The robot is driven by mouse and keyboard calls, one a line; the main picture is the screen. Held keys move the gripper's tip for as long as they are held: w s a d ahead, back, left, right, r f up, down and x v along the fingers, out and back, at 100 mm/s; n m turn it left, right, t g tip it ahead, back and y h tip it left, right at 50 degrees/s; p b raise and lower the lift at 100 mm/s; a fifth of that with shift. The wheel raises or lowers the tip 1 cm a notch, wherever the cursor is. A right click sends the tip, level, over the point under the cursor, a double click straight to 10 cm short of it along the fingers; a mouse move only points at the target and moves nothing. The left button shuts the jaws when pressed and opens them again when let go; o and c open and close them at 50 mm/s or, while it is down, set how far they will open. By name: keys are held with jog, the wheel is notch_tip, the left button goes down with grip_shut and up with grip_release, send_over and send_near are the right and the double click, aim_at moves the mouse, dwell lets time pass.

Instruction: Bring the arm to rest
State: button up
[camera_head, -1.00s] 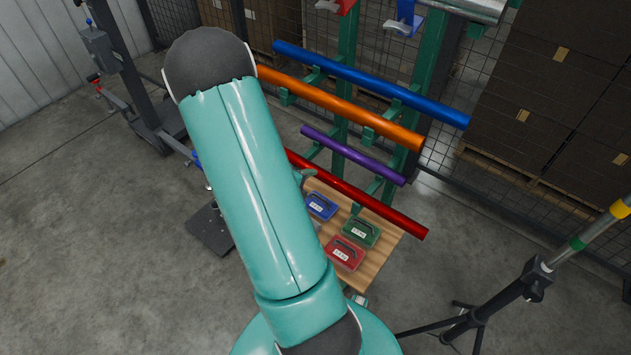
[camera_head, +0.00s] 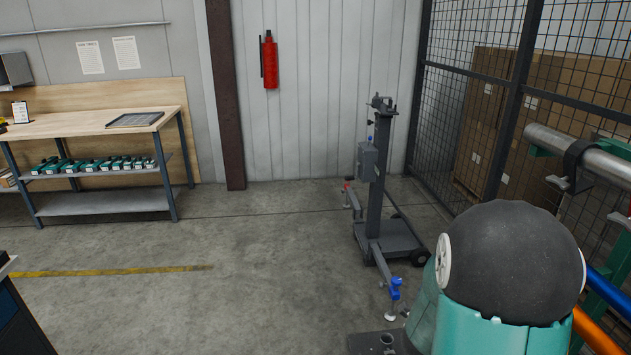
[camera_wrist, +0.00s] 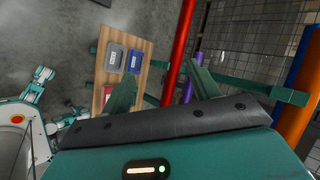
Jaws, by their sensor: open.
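My arm (camera_head: 505,280) shows at the lower right of the head view, a teal link with a dark rounded joint. My gripper is out of that view. In the wrist view my gripper (camera_wrist: 163,78) shows with two green fingers spread apart and nothing between them. Beyond the fingers, a wooden board (camera_wrist: 152,78) carries a grey tote (camera_wrist: 115,57), a blue tote (camera_wrist: 135,58) and a partly hidden red tote (camera_wrist: 107,94). The fingers appear apart from the totes.
A rack holds red (camera_wrist: 181,45), purple (camera_wrist: 191,75), blue (camera_wrist: 308,75) and orange (camera_wrist: 292,123) tubes near my gripper. A grey wheeled stand (camera_head: 379,190) stands left of my arm. A workbench (camera_head: 88,127) is at the left. The floor between them is open.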

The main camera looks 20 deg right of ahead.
jog(key=w+a+r+n+t+y, duration=0.2)
jog(key=a+r+n+y, duration=0.2)
jog(key=a+r+n, duration=0.5)
jog(key=w+a+r+n+t+y, duration=0.25)
jog(key=a+r+n, duration=0.35)
jog(key=a, duration=0.5)
jog(key=s+a+r+n+g+y, duration=0.1)
jog(key=s+a+r+n, duration=0.3)
jog(key=s+n, duration=0.3)
jog(key=s+a+r+n+g, duration=0.2)
jog(key=s+a+r+n, duration=0.2)
jog(key=s+n, duration=0.4)
jog(key=shift+a+r+n+y, duration=0.2)
jog(key=shift+a+n+y, duration=0.15)
jog(key=shift+a, duration=0.2)
jog(key=shift+s, duration=0.1)
jog(key=c, duration=0.5)
jog(key=shift+c, duration=0.2)
